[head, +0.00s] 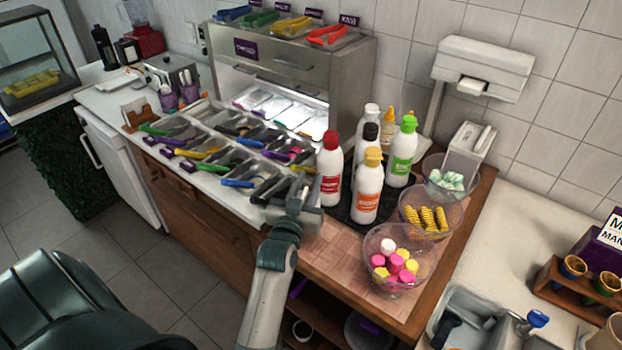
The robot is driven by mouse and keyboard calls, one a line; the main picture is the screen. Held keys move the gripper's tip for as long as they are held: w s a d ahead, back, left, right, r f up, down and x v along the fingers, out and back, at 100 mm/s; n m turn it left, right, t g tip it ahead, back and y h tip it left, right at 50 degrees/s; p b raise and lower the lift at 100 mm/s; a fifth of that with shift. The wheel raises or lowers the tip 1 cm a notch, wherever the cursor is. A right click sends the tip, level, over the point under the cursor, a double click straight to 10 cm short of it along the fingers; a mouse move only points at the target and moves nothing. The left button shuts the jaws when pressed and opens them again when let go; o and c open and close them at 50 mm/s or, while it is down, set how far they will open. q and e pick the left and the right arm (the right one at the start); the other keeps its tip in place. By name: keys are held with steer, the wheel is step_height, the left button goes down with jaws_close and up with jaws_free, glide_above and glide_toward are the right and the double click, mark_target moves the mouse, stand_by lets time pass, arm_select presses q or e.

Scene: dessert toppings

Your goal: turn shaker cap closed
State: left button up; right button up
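Several white bottles with coloured caps stand together on a dark tray (345,208) on the wooden counter. One has a red cap and red label (330,170), one an orange-yellow cap and orange label (368,190), and one a green cap and green label (403,152). A black-capped bottle (368,145) and a white-topped one (371,113) stand behind. I cannot tell which is the shaker. My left gripper (306,192) is just left of the red-capped bottle, low by its body; contact and finger opening are unclear. My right gripper is not in view.
Glass bowls of pink and yellow pieces (398,262), striped yellow pieces (430,215) and pale green pieces (450,180) stand right of the bottles. Topping bins with coloured tongs (235,155) fill the left counter. A sink (480,318) is at lower right.

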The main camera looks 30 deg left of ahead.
arm_select(q)
steer(key=shift+s, duration=0.1)
jaws_close()
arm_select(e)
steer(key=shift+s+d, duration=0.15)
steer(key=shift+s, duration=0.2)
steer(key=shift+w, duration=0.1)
